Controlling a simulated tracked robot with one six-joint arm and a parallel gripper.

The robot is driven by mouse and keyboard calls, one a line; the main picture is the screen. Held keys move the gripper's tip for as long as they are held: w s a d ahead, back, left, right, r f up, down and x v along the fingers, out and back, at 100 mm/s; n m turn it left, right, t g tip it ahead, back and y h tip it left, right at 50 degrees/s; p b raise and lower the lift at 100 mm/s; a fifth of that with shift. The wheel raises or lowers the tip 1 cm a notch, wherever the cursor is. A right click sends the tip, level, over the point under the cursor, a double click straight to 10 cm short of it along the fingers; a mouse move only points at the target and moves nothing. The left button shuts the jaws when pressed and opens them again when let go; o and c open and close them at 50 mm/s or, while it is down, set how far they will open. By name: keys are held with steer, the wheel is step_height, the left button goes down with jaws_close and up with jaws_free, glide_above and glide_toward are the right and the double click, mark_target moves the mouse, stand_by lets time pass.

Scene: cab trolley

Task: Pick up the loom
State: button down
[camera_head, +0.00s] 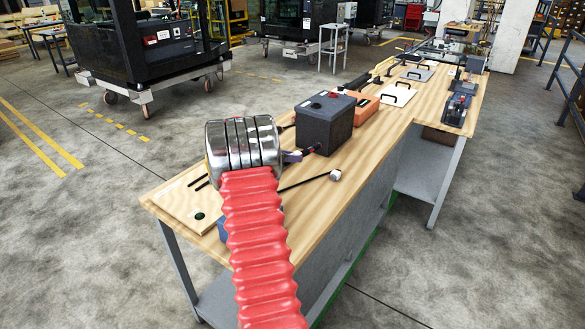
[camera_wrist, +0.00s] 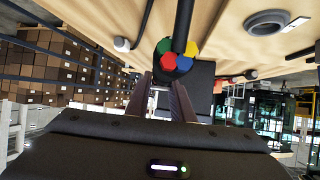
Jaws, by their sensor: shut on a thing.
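The loom shows in the wrist view as a thick black cable (camera_wrist: 184,22) with a cluster of green, yellow, red and blue parts (camera_wrist: 176,56). Thinner black branches with pale ends lie to its sides, one end (camera_wrist: 122,44) at the left. My gripper (camera_wrist: 162,88) is shut on the loom near the coloured cluster; the exact contact is unclear. In the head view my gripper (camera_head: 293,157) is mostly hidden behind my red, ribbed arm. A black branch of the loom with a pale connector (camera_head: 335,175) shows beside it over the bench.
The wooden bench (camera_head: 372,137) runs away to the back right. A dark box (camera_head: 325,121) stands just beyond my gripper, with an orange case (camera_head: 364,108) and handled plates (camera_head: 398,93) farther along. A board with a green-marked hole (camera_head: 199,215) lies at the near end.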

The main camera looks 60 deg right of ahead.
steer(key=shift+r, duration=0.8)
